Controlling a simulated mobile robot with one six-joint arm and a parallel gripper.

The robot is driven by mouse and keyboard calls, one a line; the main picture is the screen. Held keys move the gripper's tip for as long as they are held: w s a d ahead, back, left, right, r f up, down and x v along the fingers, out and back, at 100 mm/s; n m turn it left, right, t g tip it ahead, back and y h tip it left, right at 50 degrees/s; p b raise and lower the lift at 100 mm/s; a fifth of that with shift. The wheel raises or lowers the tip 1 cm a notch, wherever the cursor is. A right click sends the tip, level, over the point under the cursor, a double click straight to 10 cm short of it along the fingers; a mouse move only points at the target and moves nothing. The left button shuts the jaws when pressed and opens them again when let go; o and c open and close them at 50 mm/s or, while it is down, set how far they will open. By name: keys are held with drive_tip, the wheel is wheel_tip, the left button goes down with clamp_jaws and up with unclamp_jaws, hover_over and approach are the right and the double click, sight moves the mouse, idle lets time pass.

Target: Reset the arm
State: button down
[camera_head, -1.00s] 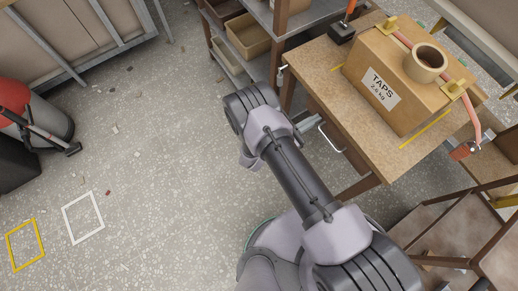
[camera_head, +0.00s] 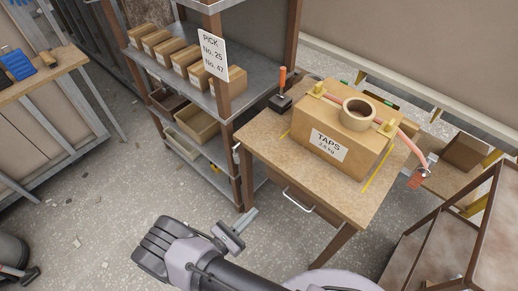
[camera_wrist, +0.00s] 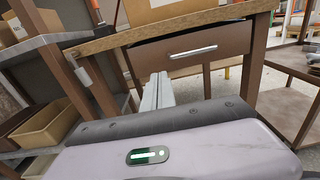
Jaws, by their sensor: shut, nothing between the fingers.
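My arm reaches in from the bottom of the head view. My gripper (camera_head: 248,217) is at its end, low in front of the wooden table and left of its drawer. In the wrist view, the two grey fingers of my gripper (camera_wrist: 158,88) lie side by side, shut and empty. They point toward the brown drawer front with its metal handle and touch nothing that I can see.
A wooden table (camera_head: 262,150) holds a TAPS box (camera_head: 345,135) with a tape roll on top. A shelf rack with cartons and bins (camera_head: 198,122) stands left of it. A brown metal frame (camera_head: 450,225) is at right. Floor (camera_head: 95,190) at left is mostly clear.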

drive_tip(key=d+r+m+g+y, duration=0.1)
drive_tip(key=d+r+m+g, duration=0.4)
drive_tip(key=r, duration=0.3)
drive_tip(key=d+r+m+g+y, duration=0.1)
drive_tip(key=d+r+m+g, duration=0.35)
drive_tip(key=r+m, duration=0.35)
drive_tip(key=d+r+m+g, duration=0.3)
drive_tip(key=r+m+g, duration=0.2)
drive_tip(key=r, duration=0.4)
drive_tip(key=s+d+r+m+t+y, duration=0.1)
drive_tip(key=s+r+m+t+y, duration=0.2)
drive_tip(key=s+r+m+y, duration=0.2)
drive_tip(key=s+d+r+m+t+y, duration=0.2)
drive_tip(key=s+r+m+y, duration=0.3)
drive_tip(key=r+m, duration=0.4)
drive_tip(key=shift+d+r+m+t+y, duration=0.3)
drive_tip(key=shift+r+m+t+y, duration=0.1)
drive_tip(key=shift+r+t+y, duration=0.25)
